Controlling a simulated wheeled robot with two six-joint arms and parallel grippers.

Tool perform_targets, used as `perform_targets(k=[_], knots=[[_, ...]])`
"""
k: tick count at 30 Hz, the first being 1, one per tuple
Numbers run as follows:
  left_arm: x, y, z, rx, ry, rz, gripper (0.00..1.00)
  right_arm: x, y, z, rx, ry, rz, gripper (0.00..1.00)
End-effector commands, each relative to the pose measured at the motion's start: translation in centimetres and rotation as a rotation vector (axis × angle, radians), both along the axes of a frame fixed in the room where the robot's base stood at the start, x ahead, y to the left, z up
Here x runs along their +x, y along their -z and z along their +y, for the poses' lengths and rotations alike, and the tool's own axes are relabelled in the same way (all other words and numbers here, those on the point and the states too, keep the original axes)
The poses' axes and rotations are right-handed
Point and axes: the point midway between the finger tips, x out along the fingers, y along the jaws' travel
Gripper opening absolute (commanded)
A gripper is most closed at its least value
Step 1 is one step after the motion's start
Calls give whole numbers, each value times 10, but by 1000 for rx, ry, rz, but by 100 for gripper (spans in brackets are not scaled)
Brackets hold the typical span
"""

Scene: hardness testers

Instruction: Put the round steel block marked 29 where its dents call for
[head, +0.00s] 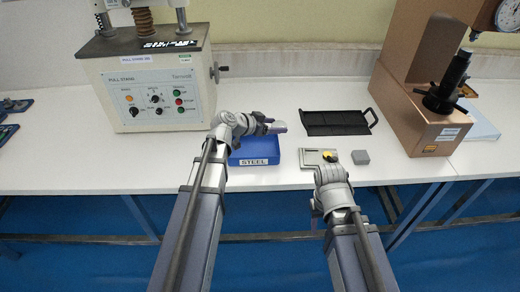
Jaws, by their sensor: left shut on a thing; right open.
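My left gripper (274,126) is above the back right part of a blue box (257,150) labelled STEEL. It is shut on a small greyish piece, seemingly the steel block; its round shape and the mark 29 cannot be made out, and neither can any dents. My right gripper (328,160) is open, low over a flat pale grey plate (308,157) with a small yellow and black part on it. The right arm hides the plate's front right part.
A black tray with a handle (335,123) lies behind the plate. A pull stand machine (155,80) stands at back left, a brown tester (420,100) at right. White bench (70,165) is clear at front left.

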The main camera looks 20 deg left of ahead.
Motion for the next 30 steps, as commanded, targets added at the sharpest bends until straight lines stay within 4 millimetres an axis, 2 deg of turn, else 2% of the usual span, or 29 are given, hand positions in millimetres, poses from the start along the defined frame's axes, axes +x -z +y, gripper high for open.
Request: perform_targets(k=[1,3,6,9,16,20,30], knots=[[-1,1,22,-1,-38,0,0,0,1,0,0,0,0,50],[-2,1,45,-1,-78,0,0,0,2,0,0,0,0,50],[-5,2,71,-1,-121,-1,0,0,2,0,0,0,0,50],[-6,2,86,0,-147,-1,0,0,3,0,0,0,0,50],[-7,3,94,0,-161,0,0,0,3,0,0,0,0,50],[-7,11,94,1,-160,-1,0,0,11,0,0,0,0,50],[-7,61,94,1,-159,0,0,0,61,0,0,-1,0,50]])
